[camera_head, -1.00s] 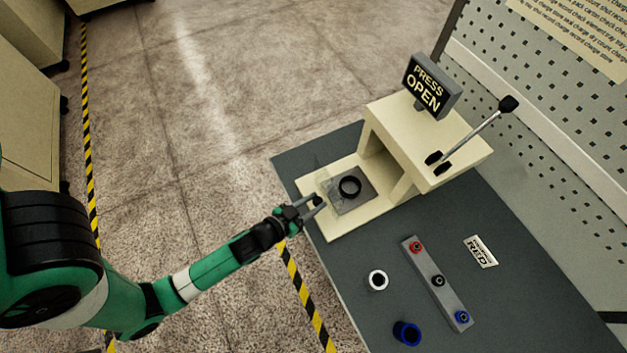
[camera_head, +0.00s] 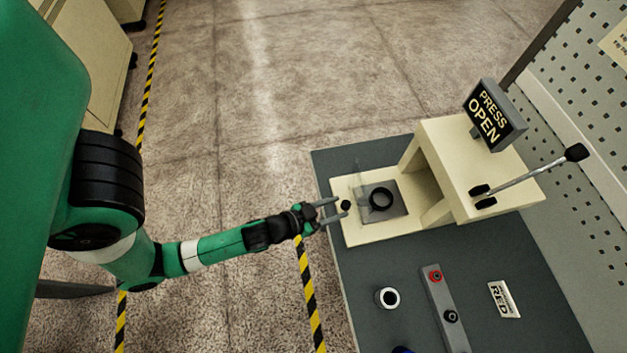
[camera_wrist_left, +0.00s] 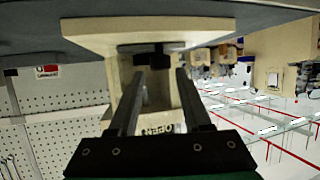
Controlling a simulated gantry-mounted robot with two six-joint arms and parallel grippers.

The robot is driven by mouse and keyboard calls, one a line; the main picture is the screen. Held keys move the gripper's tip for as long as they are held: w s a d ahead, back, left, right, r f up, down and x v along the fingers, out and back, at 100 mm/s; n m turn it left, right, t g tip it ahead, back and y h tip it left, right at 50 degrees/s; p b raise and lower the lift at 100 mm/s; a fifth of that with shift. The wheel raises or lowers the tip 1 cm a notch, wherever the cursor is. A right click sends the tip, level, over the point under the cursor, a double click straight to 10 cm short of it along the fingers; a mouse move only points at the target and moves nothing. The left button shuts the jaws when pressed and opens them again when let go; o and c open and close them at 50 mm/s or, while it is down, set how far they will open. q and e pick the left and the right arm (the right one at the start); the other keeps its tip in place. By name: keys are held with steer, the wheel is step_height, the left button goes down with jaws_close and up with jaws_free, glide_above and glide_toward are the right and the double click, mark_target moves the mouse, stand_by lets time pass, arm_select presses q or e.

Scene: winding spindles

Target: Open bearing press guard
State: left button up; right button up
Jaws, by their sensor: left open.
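The bearing press (camera_head: 440,150) is a cream frame on a grey table, with a sign reading PRESS OPEN (camera_head: 494,115). Its guard is a clear, faint panel (camera_head: 358,178) at the left edge of the base, hard to make out. A black knob (camera_head: 346,204) sits at this edge. My left gripper (camera_head: 342,207) is open, its fingers reaching to either side of the knob. In the left wrist view the knob (camera_wrist_left: 158,56) lies ahead between the two fingertips; contact cannot be told. My right gripper is out of view.
A black ring (camera_head: 381,199) rests on a grey plate in the press. A lever (camera_head: 535,173) sticks out at the right. A white-and-black ring (camera_head: 388,298), a grey bar with coloured parts (camera_head: 437,300) and a RED label (camera_head: 504,299) lie nearer on the table (camera_head: 400,265).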

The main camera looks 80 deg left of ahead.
arm_select(q)
steer(key=b+v, duration=0.3)
steer(key=v, duration=0.5)
steer(key=shift+s, duration=0.35)
steer(key=shift+r, duration=0.15)
